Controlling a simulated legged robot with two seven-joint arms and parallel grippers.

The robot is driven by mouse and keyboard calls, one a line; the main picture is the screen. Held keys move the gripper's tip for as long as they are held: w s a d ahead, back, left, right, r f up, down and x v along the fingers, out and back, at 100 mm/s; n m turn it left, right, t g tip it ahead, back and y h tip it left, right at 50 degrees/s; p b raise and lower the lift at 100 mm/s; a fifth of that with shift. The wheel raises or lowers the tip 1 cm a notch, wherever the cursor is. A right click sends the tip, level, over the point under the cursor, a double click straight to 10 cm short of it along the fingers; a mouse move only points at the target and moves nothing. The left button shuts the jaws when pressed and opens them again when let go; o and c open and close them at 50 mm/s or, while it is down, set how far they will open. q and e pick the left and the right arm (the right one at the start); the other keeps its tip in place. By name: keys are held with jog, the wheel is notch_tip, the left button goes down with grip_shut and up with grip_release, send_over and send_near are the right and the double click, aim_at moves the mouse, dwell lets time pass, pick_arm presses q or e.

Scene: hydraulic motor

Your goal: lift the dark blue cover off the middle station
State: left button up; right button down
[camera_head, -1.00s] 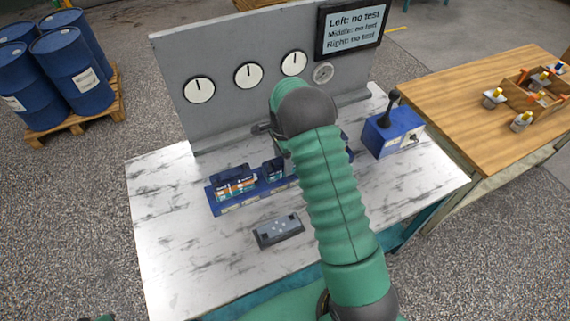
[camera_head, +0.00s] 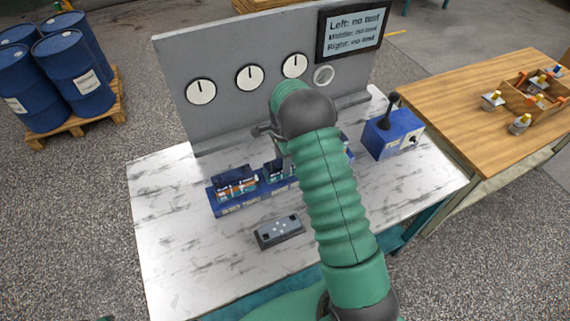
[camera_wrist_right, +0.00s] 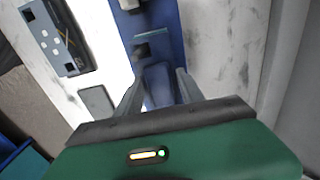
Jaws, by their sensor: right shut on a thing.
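A long blue base (camera_head: 226,208) lies on the marbled table with the stations in a row. The left station (camera_head: 237,184) shows coloured parts inside a dark blue frame. The middle station (camera_head: 276,170) shows just left of my right arm, partly hidden by it. My right gripper (camera_wrist_right: 158,92) is over the base in the right wrist view, its two fingers closed on a dark blue piece, which I take for the cover (camera_wrist_right: 158,84). In the head view that gripper is mostly hidden behind my arm. Whether the cover is clear of the station I cannot tell. My left gripper is not in view.
A grey control pad (camera_head: 279,231) lies in front of the base. A blue lever box (camera_head: 393,134) stands at the right. Behind is a grey panel (camera_head: 225,60) with dials and a screen (camera_head: 352,27). The table's left front (camera_head: 180,260) is clear.

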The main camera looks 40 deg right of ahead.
jog(key=shift+w+d+r+p, duration=0.1)
jog(key=shift+d+r+p, duration=0.1)
jog(key=shift+r+p, duration=0.8)
jog(key=shift+a+r+p, duration=0.15)
jog(key=shift+r+p, duration=0.75)
jog(key=shift+r, duration=0.4)
notch_tip(320, 180, up, 8)
jog(key=p, duration=0.6)
jog(key=shift+f, duration=0.1)
